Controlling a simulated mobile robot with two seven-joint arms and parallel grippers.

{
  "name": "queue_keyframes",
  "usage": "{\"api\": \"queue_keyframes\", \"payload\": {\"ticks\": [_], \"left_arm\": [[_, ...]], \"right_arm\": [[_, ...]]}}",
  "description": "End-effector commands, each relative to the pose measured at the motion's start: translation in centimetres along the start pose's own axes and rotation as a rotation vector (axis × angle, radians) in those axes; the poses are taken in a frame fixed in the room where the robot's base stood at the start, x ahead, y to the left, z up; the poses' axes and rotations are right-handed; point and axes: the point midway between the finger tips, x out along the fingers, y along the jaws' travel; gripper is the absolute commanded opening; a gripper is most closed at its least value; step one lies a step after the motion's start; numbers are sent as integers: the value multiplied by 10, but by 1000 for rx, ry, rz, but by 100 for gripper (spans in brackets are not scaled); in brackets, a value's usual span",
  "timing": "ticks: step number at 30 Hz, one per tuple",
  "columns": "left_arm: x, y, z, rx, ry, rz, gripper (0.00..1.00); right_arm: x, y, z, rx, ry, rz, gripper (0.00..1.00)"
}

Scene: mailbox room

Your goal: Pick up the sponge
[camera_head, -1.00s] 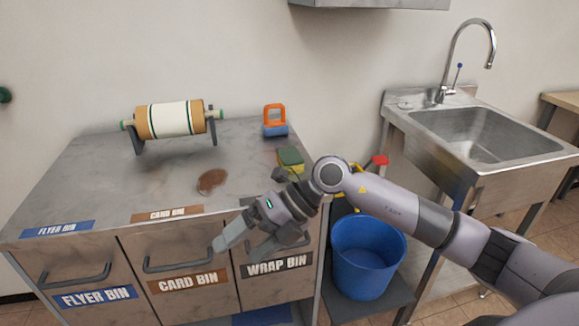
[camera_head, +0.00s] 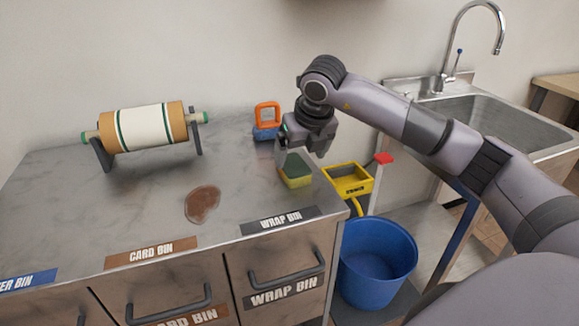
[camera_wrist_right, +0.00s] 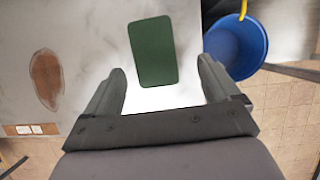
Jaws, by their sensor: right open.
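The sponge (camera_head: 296,172) is a small block with a dark green top and yellow sides. It lies on the grey counter near its right edge. My right gripper (camera_head: 301,150) is open, pointing down, above and just behind the sponge. My left gripper is not in view.
A brown stain (camera_head: 202,204) marks the counter (camera_head: 150,215). A paper roll on a stand (camera_head: 145,128) is at the left, and an orange-and-blue handled item (camera_head: 267,121) behind the sponge. A yellow tray (camera_head: 348,179), blue bucket (camera_head: 375,256) and sink (camera_head: 510,125) lie right.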

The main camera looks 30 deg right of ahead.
Motion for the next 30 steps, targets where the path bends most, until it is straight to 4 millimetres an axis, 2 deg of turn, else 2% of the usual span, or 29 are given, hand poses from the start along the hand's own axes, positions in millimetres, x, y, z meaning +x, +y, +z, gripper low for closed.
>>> {"api": "queue_keyframes", "payload": {"ticks": [9,18,19,21,24,30], "left_arm": [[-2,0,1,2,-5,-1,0],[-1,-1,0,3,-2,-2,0],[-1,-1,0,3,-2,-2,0],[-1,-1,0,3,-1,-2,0],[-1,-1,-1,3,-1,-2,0],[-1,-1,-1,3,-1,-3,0]], "right_arm": [[45,6,2,-1,4,1,89],[51,6,2,-2,0,2,89],[51,6,2,-2,0,2,86],[51,6,2,-2,0,2,63],[51,6,2,-2,0,2,35],[51,6,2,-2,0,2,34]]}}
